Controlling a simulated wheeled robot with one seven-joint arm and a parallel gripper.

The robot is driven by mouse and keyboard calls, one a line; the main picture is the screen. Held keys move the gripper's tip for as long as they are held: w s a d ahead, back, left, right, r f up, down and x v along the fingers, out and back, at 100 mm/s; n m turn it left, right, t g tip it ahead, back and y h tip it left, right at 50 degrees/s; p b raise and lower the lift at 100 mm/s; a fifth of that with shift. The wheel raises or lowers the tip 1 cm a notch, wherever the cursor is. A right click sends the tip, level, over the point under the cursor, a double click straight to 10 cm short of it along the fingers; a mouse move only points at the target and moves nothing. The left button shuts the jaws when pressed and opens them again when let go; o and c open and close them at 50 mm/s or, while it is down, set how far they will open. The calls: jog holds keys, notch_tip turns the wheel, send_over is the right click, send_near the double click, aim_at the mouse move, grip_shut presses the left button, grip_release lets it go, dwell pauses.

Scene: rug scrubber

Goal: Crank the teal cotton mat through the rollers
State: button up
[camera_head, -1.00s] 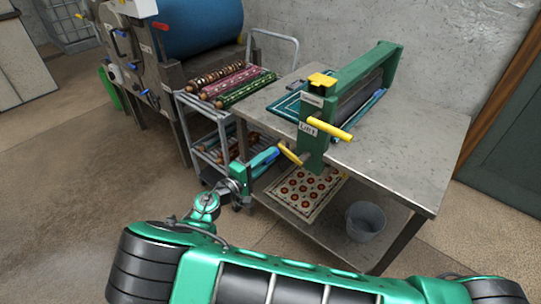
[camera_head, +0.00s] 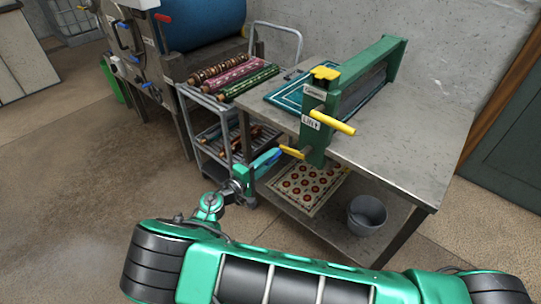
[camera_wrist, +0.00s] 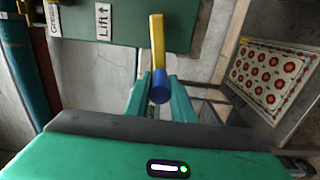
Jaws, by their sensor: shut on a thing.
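The teal mat (camera_head: 284,96) with pale border lines lies on the metal table, passing under the green roller press (camera_head: 318,140). In the wrist view the crank's yellow arm (camera_wrist: 157,40) ends in a blue grip (camera_wrist: 159,86). My gripper (camera_head: 262,160) is shut on this blue grip, with its teal fingers on either side in the wrist view.
A yellow lever (camera_head: 332,122) by a "Lift" label sticks out above the crank. A patterned mat (camera_head: 305,188) and grey bucket (camera_head: 366,214) are on the lower shelf. A cart (camera_head: 215,95) with several rolled rugs stands left. The table's right side is clear.

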jog(key=shift+s+d+f, duration=0.15)
jog(key=shift+s+f, duration=0.05)
jog(key=shift+f, duration=0.85)
jog(key=shift+s+d+f, duration=0.25)
jog(key=shift+d+f, duration=0.15)
jog(key=shift+f, duration=0.15)
jog(key=shift+s+d+f, duration=0.25)
jog(key=shift+d+f, duration=0.1)
jog(key=shift+f, duration=0.15)
jog(key=o, duration=0.5)
jog(key=shift+s+d+f, duration=0.1)
jog(key=o, duration=0.7)
jog(key=shift+c, duration=0.2)
